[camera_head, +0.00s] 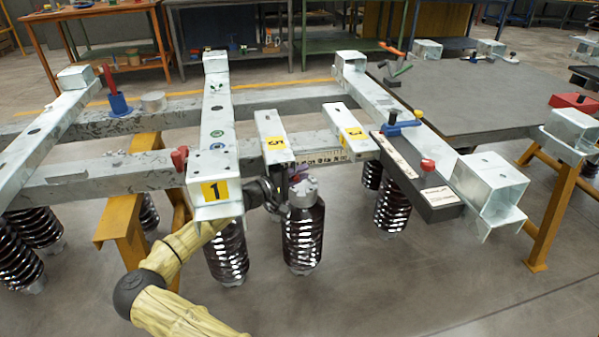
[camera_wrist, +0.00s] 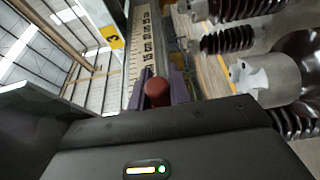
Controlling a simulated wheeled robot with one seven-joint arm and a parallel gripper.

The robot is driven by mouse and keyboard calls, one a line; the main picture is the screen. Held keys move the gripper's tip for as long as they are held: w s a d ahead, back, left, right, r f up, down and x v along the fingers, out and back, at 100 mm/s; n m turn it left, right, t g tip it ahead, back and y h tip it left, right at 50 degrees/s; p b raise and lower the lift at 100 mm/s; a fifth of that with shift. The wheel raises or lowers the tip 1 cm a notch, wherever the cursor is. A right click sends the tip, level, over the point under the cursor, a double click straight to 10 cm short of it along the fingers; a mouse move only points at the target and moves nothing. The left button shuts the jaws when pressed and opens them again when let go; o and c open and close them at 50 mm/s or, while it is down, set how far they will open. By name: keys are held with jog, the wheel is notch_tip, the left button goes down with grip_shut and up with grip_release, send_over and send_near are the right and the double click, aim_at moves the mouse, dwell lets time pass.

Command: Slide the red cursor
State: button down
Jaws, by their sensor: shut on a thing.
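The red cursor (camera_wrist: 157,92) shows in the wrist view as a rounded red knob at the lower end of the visible part of a cream scale strip (camera_wrist: 143,50) with dark numbers. My gripper (camera_wrist: 158,84) has its two purple fingers on either side of the knob and is shut on it. In the head view my gripper (camera_head: 297,174) is at the front face of the near grey beam, below the plate marked 5 (camera_head: 273,140). The cursor cannot be made out there. Part of the scale (camera_head: 318,157) shows just right of the gripper.
Dark ribbed insulators (camera_head: 303,235) hang below the beam, close to my arm; they also show right in the wrist view (camera_wrist: 228,40). The plate marked 1 (camera_head: 213,185) juts out at left. A dark box with a red knob (camera_head: 428,165) is at right. The front floor is clear.

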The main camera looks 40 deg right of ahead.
jog(key=shift+s+f, duration=0.25)
jog(key=c, duration=1.4)
grip_release()
jog(key=shift+c, duration=0.2)
jog(key=shift+o, duration=0.7)
jog(key=shift+w+a+r, duration=0.1)
jog(key=shift+w+r, duration=0.05)
jog(key=w+a+p, duration=0.1)
jog(key=a+p, duration=0.3)
jog(key=a, duration=1.3)
jog(key=shift+w+a, duration=0.2)
jog(key=shift+w, duration=0.1)
